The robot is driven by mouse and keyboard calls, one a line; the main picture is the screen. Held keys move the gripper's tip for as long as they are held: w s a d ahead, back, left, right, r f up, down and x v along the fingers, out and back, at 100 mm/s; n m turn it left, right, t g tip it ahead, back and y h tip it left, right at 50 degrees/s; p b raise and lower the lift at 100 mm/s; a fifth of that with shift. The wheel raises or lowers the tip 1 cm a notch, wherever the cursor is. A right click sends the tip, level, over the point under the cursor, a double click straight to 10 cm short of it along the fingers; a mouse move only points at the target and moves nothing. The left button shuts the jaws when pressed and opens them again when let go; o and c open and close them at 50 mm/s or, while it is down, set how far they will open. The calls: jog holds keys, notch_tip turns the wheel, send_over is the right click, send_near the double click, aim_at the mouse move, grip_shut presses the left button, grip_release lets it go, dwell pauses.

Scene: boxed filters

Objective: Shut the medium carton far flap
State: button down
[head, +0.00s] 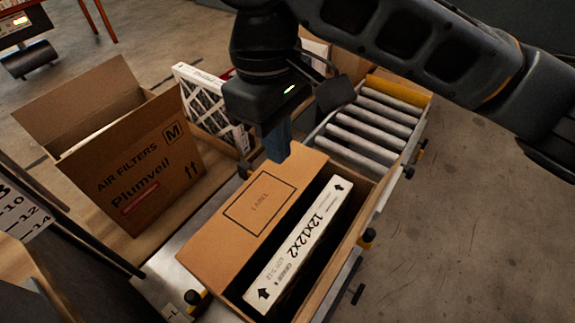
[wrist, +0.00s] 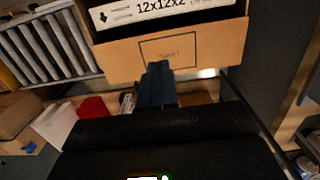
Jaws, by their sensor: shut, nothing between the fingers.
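The M-marked carton (head: 140,165) stands open at the left, with its upper panels raised. Another brown carton (head: 205,248) stands at front centre, open on its right side. A white-edged 12x12x2 filter (head: 298,250) stands inside it; the filter also shows in the wrist view (wrist: 160,10). A brown panel with a printed label outline (head: 260,205) lies left of the filter; I cannot tell whether it is a flap or a wall. My gripper (head: 278,150) is shut and empty above the panel's far end. In the wrist view its blue fingers (wrist: 157,72) overlap the panel's edge; contact is unclear.
A roller conveyor (head: 370,130) runs behind the centre carton. A pleated filter (head: 205,100) stands between the M-marked carton and my gripper. The floor at right is clear.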

aim_at(285, 212)
jog(key=f, duration=1.3)
jog(key=shift+s+d+f, duration=0.1)
jog(key=shift+s+d, duration=0.2)
jog(key=shift+s, duration=0.05)
jog(key=shift+s+d+f+t+y+b, duration=0.15)
jog(key=shift+f+y+b, duration=0.1)
jog(key=shift+f, duration=0.25)
jog(key=shift+s+d+f+t+y+b, duration=0.15)
jog(key=shift+f+y, duration=0.1)
jog(key=shift+f, duration=0.25)
jog(key=shift+a+f, duration=0.1)
jog(key=shift+w+a+r+p, duration=0.1)
jog(key=shift+w+r+p, duration=0.1)
jog(key=shift+r+p, duration=1.25)
notch_tip(285, 212, up, 12)
jog(key=p, duration=0.1)
jog(key=shift+r+p, duration=0.25)
jog(key=shift+p, duration=0.15)
